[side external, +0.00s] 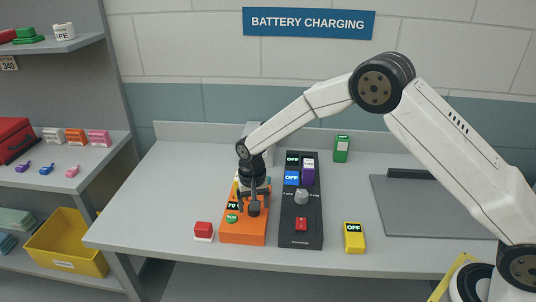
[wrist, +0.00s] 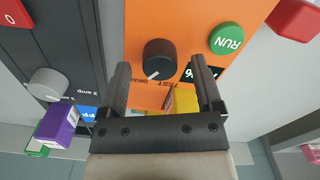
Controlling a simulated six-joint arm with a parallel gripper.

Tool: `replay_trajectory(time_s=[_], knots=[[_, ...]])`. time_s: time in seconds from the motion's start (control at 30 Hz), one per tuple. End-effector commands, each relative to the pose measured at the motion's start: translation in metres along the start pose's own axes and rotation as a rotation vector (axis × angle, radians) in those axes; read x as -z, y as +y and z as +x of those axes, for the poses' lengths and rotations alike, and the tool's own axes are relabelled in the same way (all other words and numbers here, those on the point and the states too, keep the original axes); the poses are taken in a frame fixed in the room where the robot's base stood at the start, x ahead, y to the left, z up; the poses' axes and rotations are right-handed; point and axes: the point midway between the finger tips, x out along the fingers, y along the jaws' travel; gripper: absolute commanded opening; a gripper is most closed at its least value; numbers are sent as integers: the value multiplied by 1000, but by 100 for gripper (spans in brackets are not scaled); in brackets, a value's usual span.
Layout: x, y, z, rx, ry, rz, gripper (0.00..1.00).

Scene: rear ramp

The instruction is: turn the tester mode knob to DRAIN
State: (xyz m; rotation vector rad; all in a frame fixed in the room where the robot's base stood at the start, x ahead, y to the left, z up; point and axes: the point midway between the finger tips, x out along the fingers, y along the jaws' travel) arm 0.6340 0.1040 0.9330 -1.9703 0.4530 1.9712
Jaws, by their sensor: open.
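The orange tester (side external: 243,232) lies on the bench, with a green RUN button (wrist: 226,39) and a dark percent display (wrist: 212,72). Its black mode knob (wrist: 158,56) stands just beyond my fingertips in the wrist view. The knob's white pointer line aims down and left, toward the TEST and DRAIN lettering; I cannot tell which it marks. The DRAIN label is partly hidden by my left finger. My gripper (wrist: 163,78) is open and empty, its fingers spread wider than the knob. In the side view it hangs over the tester and partly hides it.
A black charger (side external: 312,236) stands close to the tester's right, with a grey knob (side external: 302,197), red switch (side external: 301,224) and purple battery (side external: 309,172). A yellow battery (side external: 354,238) and green battery (side external: 342,149) stand beyond. A red-and-white block (side external: 203,231) is left of the tester.

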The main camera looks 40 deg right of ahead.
Motion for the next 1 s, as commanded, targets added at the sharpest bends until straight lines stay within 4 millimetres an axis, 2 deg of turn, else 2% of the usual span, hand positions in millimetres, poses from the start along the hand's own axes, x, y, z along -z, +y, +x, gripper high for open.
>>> replay_trajectory(time_s=[0.5,0.7,1.0], knots=[[0,0,-61,2,2,1,84],[0,0,-70,0,0,1,84],[0,0,-70,1,1,1,84]])
